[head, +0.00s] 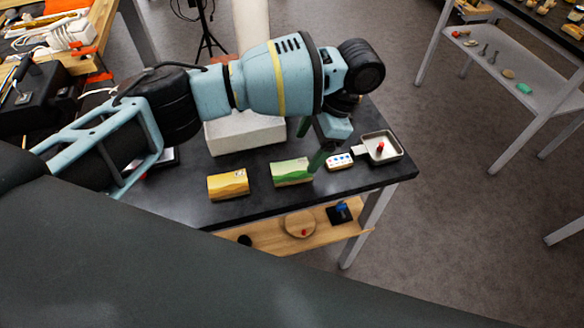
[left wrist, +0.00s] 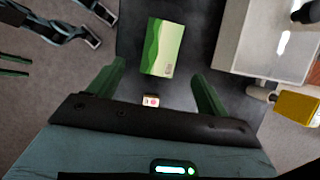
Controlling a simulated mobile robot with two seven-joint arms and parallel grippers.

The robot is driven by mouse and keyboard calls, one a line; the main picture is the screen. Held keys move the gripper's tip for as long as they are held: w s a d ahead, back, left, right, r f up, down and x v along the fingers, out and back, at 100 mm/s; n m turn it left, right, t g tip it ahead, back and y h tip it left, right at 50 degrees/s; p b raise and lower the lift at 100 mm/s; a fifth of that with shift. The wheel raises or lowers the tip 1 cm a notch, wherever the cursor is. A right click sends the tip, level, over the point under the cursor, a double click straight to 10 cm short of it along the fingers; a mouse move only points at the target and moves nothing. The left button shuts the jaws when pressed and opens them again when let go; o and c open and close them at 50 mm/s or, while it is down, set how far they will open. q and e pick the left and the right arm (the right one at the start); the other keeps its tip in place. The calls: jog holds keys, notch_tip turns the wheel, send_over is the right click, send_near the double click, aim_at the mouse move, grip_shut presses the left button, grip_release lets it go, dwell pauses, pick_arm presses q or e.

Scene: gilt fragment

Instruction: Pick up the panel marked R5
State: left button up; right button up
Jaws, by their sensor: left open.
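A green panel with wavy bands (head: 291,173) lies on the black table, and a small mark at its corner is too small to read. It also shows in the left wrist view (left wrist: 160,45), just beyond the fingertips. A yellow panel with wavy bands (head: 228,186) lies to its left in the head view; its mark cannot be read either. My left gripper (head: 313,145) is open and empty near the green panel's right end. In the left wrist view its green fingers (left wrist: 160,72) are spread wide. My right gripper is not in view.
A small white block with coloured dots (head: 340,161) sits right of the green panel. Beyond it is a metal tray (head: 396,147) with a red piece. A large pale block (head: 240,134) stands behind the panels. A wooden shelf (head: 270,238) lies below the black tabletop (head: 275,203).

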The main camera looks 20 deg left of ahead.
aim_at(292, 170)
pick_arm(q)
jog(key=shift+x, duration=0.95)
jog(key=shift+w+a+f, duration=0.1)
jog(key=shift+f, duration=0.05)
jog(key=shift+a+f, duration=0.15)
jog(key=shift+f, duration=0.15)
jog(key=x, duration=0.4)
jog(key=shift+s+a, duration=0.15)
jog(key=shift+s, duration=0.1)
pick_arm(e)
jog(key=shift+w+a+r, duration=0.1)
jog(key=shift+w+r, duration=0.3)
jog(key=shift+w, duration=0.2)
pick_arm(q)
jog(key=c, duration=1.1)
